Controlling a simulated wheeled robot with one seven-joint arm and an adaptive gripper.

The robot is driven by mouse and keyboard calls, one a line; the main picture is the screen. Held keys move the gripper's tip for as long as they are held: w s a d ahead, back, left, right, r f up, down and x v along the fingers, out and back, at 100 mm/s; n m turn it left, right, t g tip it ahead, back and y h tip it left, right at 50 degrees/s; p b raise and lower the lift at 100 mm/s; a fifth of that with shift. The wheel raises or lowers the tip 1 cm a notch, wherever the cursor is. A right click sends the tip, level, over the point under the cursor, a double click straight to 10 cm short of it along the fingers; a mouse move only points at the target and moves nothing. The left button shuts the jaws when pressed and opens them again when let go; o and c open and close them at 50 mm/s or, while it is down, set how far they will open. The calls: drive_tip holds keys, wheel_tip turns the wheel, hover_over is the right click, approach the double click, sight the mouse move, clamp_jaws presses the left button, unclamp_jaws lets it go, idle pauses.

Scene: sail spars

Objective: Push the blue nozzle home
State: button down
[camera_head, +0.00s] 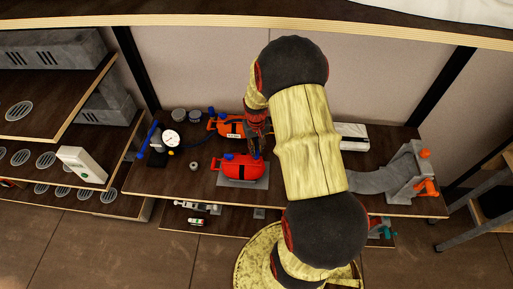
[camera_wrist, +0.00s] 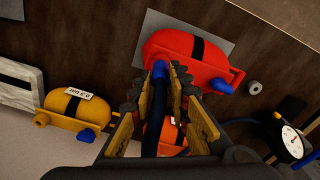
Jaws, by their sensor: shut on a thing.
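The blue nozzle (camera_wrist: 160,70) shows in the wrist view between the fingers of my gripper (camera_wrist: 161,88), with a dark hose running back from it. My gripper is shut on it. Its tip appears at the edge of the red tank (camera_wrist: 190,54); I cannot tell whether it touches or how far in it sits. The red tank lies on a grey plate and has a blue knob (camera_wrist: 222,85). In the head view the red tank (camera_head: 241,170) is left of my arm, and my gripper (camera_head: 262,140) is just above it, partly hidden; the nozzle is not clear there.
An orange tank (camera_head: 228,126) lies behind the red one. A yellow tank (camera_wrist: 76,105) with a label shows in the wrist view. A pressure gauge (camera_head: 171,138) and blue-handled pump (camera_head: 150,138) stand left. A grey clamp (camera_head: 407,178) stands right. A shelf edge (camera_head: 260,20) crosses above.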

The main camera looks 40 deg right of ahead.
drive_tip(key=shift+f+b, duration=0.3)
drive_tip(key=shift+f, duration=0.2)
drive_tip(key=c, duration=1.6)
unclamp_jaws()
wheel_tip(320, 180, up, 12)
drive_tip(key=shift+s+a, duration=0.15)
